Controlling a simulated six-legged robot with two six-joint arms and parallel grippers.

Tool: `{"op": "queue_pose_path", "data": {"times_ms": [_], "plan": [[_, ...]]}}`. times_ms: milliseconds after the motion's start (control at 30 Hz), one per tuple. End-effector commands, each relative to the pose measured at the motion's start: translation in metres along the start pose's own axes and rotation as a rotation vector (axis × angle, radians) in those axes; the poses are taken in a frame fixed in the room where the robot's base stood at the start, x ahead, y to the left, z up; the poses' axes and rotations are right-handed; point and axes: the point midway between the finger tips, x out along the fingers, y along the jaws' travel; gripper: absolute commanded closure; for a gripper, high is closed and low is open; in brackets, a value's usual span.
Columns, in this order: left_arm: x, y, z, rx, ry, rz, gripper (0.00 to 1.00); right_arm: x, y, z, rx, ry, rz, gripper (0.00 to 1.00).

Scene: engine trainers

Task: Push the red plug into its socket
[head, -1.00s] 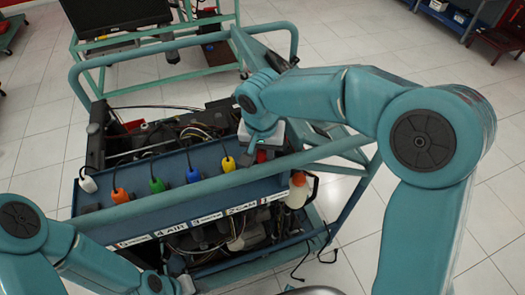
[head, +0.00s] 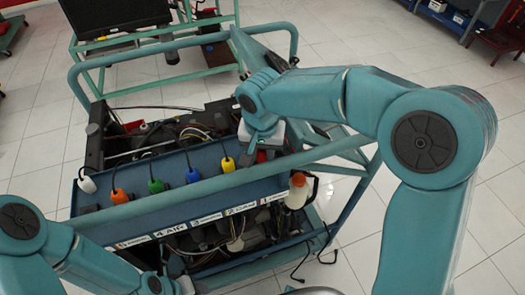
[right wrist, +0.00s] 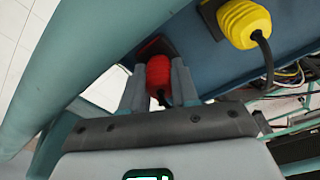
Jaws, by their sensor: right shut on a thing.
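The red plug (right wrist: 157,74) is between the two fingers of my right gripper (right wrist: 160,88), which is shut on it, in the right wrist view. Its cord hangs out between the fingers. The far end of the plug is at a dark square socket (right wrist: 155,46) on the blue panel; I cannot tell how deep it sits. In the head view my right gripper (head: 263,153) is at the right end of the blue panel and mostly hides the plug. My left arm is low at the left, and its gripper (head: 178,285) is only partly seen at the bottom edge.
Yellow (head: 228,164), blue (head: 193,175), green (head: 156,185), orange (head: 121,195) and white (head: 88,184) plugs line the blue panel (head: 190,200) to the left. A teal tube frame (head: 335,148) surrounds the engine trainer. A white bottle (head: 298,191) hangs close on the right.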

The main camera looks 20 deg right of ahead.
Motion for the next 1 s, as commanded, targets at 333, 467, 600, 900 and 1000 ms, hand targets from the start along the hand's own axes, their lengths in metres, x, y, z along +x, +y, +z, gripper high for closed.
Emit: {"op": "queue_pose_path", "data": {"times_ms": [333,467,600,900,1000], "plan": [[0.0013,-0.0005,0.0,0.0,0.0,0.0,0.57,-0.0004,-0.0004,0.0002,0.0,0.0,0.0,1.0],[0.0014,-0.0005,0.0,0.0,0.0,0.0,0.57,-0.0002,-0.0003,0.0003,0.0,0.0,0.0,1.0],[0.0027,-0.001,-0.0001,0.0,0.0,0.0,0.57,0.0011,-0.0003,0.0005,0.0,0.0,0.0,1.0],[0.0064,-0.0023,-0.0001,0.0,0.0,0.0,0.57,0.0052,-0.0003,0.0009,0.0,0.0,0.0,1.0],[0.0058,-0.0021,-0.0001,0.0,0.0,0.0,0.57,0.0047,-0.0003,0.001,0.0,0.0,0.0,1.0]]}}
